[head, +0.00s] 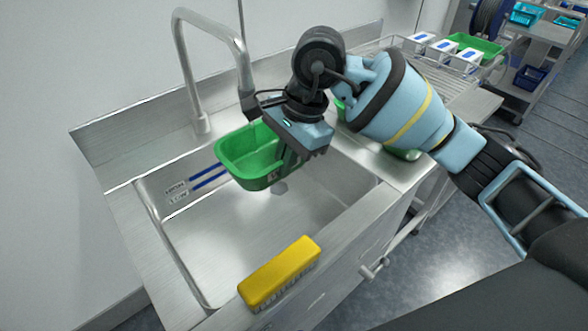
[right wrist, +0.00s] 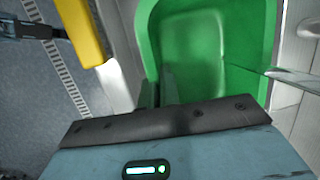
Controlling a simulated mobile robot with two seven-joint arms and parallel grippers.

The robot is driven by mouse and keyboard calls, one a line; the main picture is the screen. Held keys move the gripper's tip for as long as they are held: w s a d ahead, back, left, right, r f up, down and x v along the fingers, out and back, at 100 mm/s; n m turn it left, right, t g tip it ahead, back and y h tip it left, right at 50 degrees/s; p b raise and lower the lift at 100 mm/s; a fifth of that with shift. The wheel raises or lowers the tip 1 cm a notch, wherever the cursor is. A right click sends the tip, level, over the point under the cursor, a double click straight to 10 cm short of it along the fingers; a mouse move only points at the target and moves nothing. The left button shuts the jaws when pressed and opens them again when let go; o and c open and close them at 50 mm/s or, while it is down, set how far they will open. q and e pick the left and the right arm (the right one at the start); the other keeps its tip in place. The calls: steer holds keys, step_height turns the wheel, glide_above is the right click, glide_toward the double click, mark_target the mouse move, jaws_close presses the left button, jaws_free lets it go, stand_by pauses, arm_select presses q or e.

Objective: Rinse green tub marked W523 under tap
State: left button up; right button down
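The green tub (head: 250,160) is held over the sink basin, below and beside the tap's spout (head: 249,103). A small pale mark shows on its near side, too small to read. My right gripper (head: 287,158) is shut on the tub's right wall. In the right wrist view the tub (right wrist: 205,50) opens toward the camera and looks empty. A thin clear streak (right wrist: 295,77) crosses in from the right over the tub; it may be water.
The steel sink (head: 215,245) has a yellow brush (head: 280,272) on its front rim. Parts of other green things (head: 403,154) show behind my right arm. A wire rack (head: 462,62) holds white boxes (head: 419,41) and a green tub (head: 478,45).

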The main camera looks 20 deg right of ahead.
arm_select(q)
steer(key=shift+s+f, duration=0.1)
steer(key=shift+f, duration=0.25)
arm_select(e)
steer(key=shift+w+a, duration=0.25)
steer(key=shift+w, duration=0.35)
steer(key=shift+w+a, duration=0.25)
steer(key=shift+w, duration=0.35)
arm_select(q)
steer(key=shift+s+f+b, duration=0.2)
steer(key=shift+b, duration=0.15)
arm_select(e)
steer(key=shift+w+d, duration=0.25)
steer(key=shift+d, duration=0.3)
arm_select(q)
steer(key=shift+r, duration=0.1)
steer(key=shift+w+r, duration=0.1)
arm_select(e)
steer(key=shift+s+a, duration=0.25)
steer(key=shift+a, duration=0.3)
stand_by(0.3)
